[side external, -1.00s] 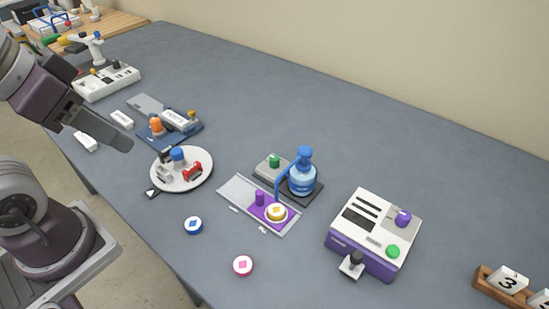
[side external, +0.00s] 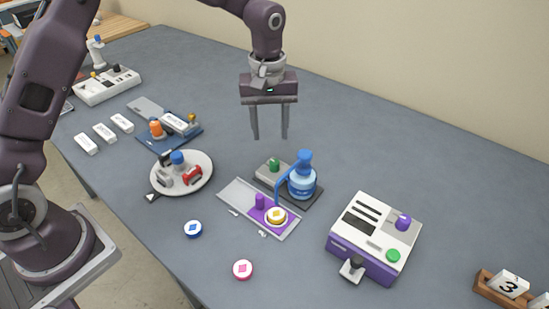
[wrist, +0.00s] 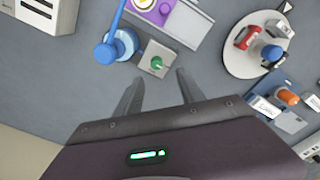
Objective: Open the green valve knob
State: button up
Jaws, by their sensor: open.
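The green valve knob (side external: 274,163) sits on a small grey block (side external: 266,173) beside a blue bottle (side external: 302,178) with a bent blue spout. Knob and bottle share a dark base. In the wrist view the green knob (wrist: 156,63) shows on its grey block, a little beyond the fingertips. My gripper (side external: 270,138) is open, empty and pointing down above and slightly behind the knob, not touching it. In the wrist view my gripper (wrist: 158,82) has its two fingers spread, with the knob roughly in line with the gap. How far the knob is turned cannot be told.
A purple-and-grey tray (side external: 240,200) with a yellow-topped disc lies in front of the bottle. A white-and-purple machine (side external: 375,235) with another green button stands right. A round white plate (side external: 208,180) holding small parts stands left. The table behind the bottle is clear.

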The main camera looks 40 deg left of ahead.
aim_at(274, 161)
jog(key=shift+n, duration=0.3)
jog(key=f, duration=0.6)
jog(key=w+f, duration=0.1)
jog(key=f, duration=0.3)
jog(key=shift+d+f, duration=0.1)
jog(key=shift+d, duration=0.1)
jog(key=shift+c, duration=0.3)
grip_shut()
